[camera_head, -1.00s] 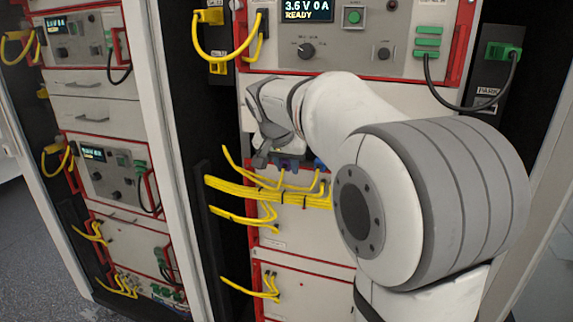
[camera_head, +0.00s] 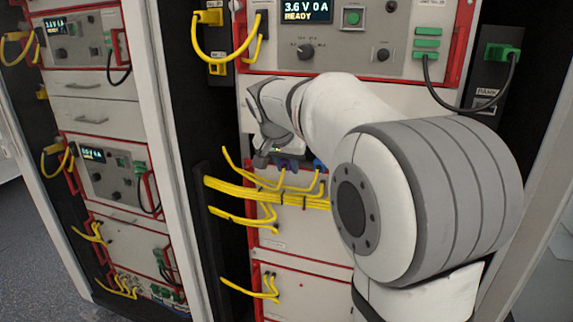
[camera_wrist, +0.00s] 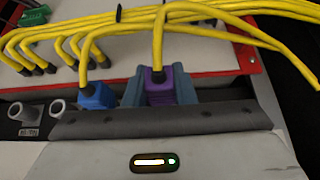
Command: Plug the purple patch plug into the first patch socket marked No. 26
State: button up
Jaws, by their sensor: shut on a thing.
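In the wrist view the purple patch plug (camera_wrist: 158,88) sits between the two blue-grey fingers of my gripper (camera_wrist: 160,90), which are shut on it. A yellow cable rises from its back. The plug's front end is hidden by the dark edge of my gripper, so I cannot tell whether it is in a socket. A blue plug (camera_wrist: 96,95) with a yellow cable is just left of my fingers. Two open grey-rimmed sockets (camera_wrist: 57,109) are further left, with a small label too blurred to read. In the head view my gripper (camera_head: 263,158) is at the cabinet front.
A bundle of yellow cables (camera_head: 260,190) crosses the panel close below my gripper. Several yellow cables (camera_wrist: 60,45) end in a row beyond the plugs in the wrist view. A red-framed instrument panel (camera_head: 345,62) is above, with a black cable on its right.

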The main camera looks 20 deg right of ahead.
jog(key=shift+w+d+p, duration=0.4)
jog(key=shift+w+d, duration=0.15)
jog(key=shift+w, duration=0.2)
dwell(0.6)
jog(key=o, duration=0.8)
jog(key=shift+o, duration=0.2)
jog(key=v, duration=0.7)
jog(key=s+a+f+n+g+y+p, duration=0.1)
jog(key=s+f+n+p, duration=0.2)
jog(key=s, duration=1)
jog(key=s+a+f+n+g+y+p, duration=0.1)
jog(key=s+f+p, duration=0.5)
jog(key=s, duration=0.8)
jog(key=f+n+y, duration=0.1)
jog(key=f+n, duration=0.1)
jog(key=shift+s+a+n, duration=0.25)
jog(key=shift+s+n, duration=0.05)
jog(key=shift+n, duration=0.1)
